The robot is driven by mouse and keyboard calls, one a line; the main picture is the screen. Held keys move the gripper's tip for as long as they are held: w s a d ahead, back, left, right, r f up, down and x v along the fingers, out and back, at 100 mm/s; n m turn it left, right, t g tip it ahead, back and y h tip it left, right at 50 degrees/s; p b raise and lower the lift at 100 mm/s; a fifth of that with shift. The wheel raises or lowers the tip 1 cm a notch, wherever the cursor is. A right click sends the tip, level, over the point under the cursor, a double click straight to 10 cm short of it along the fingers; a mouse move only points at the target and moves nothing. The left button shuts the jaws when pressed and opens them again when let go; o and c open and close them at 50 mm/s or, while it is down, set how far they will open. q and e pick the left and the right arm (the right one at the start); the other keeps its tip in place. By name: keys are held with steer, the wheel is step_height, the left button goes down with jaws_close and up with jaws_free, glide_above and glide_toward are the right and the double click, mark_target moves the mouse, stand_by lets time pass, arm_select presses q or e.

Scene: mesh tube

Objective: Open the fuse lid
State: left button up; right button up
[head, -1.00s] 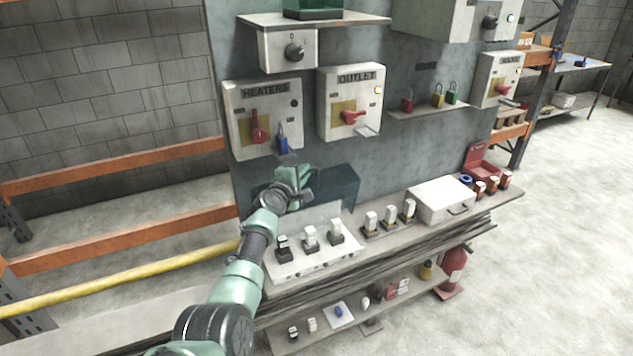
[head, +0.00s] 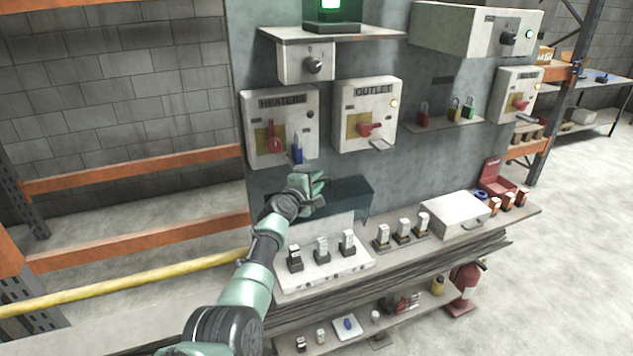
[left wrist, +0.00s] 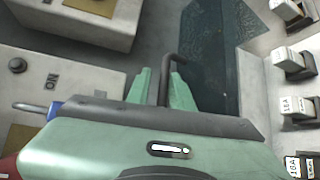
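The fuse lid (head: 350,195) is a dark see-through teal cover at the back of the fuse box (head: 325,272); the fuses in front of it stand uncovered. It also shows in the left wrist view (left wrist: 212,45). My left gripper (head: 320,188) is in front of the lid's left part, below the HEATERS box. In the left wrist view its two green fingers (left wrist: 160,80) are apart, with a dark bent handle (left wrist: 172,65) between them. A gap shows beside the handle; firm contact cannot be made out. My right gripper is not in view.
HEATERS (head: 280,125) and OUTLET (head: 368,113) switch boxes hang above the gripper. A blue padlock (head: 298,150) hangs near it. Spare fuses (head: 403,230) and a white case (head: 455,212) stand right on the bench.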

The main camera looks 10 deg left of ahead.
arm_select(q)
steer(key=shift+s, duration=0.1)
steer(key=shift+s+r+p, duration=0.2)
steer(key=shift+s+p, duration=0.35)
steer(key=v, duration=0.6)
steer(key=shift+s+a+p, duration=0.15)
steer(key=shift+s+p, duration=0.1)
steer(key=shift+p, duration=0.15)
